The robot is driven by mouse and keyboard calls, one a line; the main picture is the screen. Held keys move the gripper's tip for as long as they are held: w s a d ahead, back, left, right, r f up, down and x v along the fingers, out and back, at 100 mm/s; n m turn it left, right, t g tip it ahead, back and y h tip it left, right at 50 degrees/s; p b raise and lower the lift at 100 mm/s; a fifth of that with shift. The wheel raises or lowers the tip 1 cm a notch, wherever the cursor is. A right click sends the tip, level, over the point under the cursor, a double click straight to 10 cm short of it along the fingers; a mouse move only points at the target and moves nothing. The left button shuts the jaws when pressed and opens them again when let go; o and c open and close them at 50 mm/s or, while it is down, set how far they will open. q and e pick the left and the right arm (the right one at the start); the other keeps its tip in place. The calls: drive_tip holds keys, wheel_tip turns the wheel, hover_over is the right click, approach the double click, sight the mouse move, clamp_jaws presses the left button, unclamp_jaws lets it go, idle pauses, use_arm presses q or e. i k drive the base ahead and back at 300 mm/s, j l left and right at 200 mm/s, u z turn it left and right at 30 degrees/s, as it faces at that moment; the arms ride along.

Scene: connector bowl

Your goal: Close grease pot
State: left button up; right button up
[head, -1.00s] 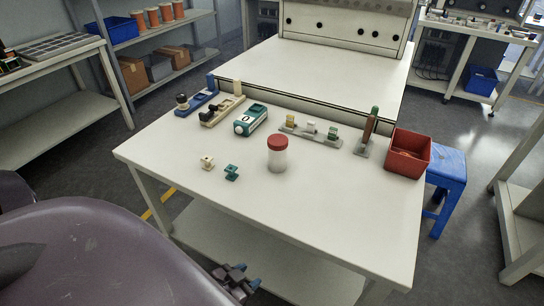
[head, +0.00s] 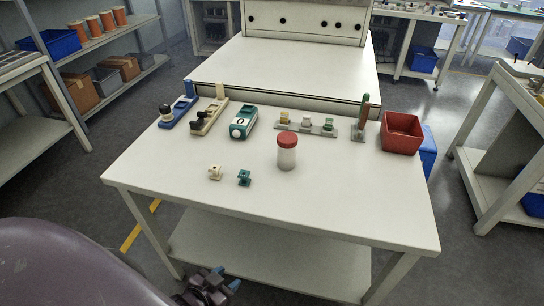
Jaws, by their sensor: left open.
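The grease pot is a white, translucent jar (head: 287,160) standing upright near the middle of the white table (head: 330,205). A red lid (head: 287,140) sits on its top; I cannot tell how tightly it is seated. My left gripper (head: 222,284) is at the bottom of the head view, below and in front of the table's front edge. It is open, well apart from the pot, and partly cut off by the picture's edge. My right gripper is not in view.
A cream connector (head: 215,173) and a green connector (head: 244,178) lie left of the pot. Behind it stand a teal device (head: 243,122), a connector rack (head: 307,126) and a green-handled tool (head: 364,115). A red bin (head: 403,133) is at the right. The table's front is clear.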

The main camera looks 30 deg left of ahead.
sight(286, 158)
drive_tip(key=k+j, duration=0.15)
drive_tip(key=j, duration=0.15)
drive_tip(key=k+j, duration=0.15)
drive_tip(key=j, duration=0.2)
drive_tip(key=k+j, duration=0.15)
drive_tip(key=j, duration=0.15)
drive_tip(key=k+j, duration=0.15)
drive_tip(key=j, duration=0.15)
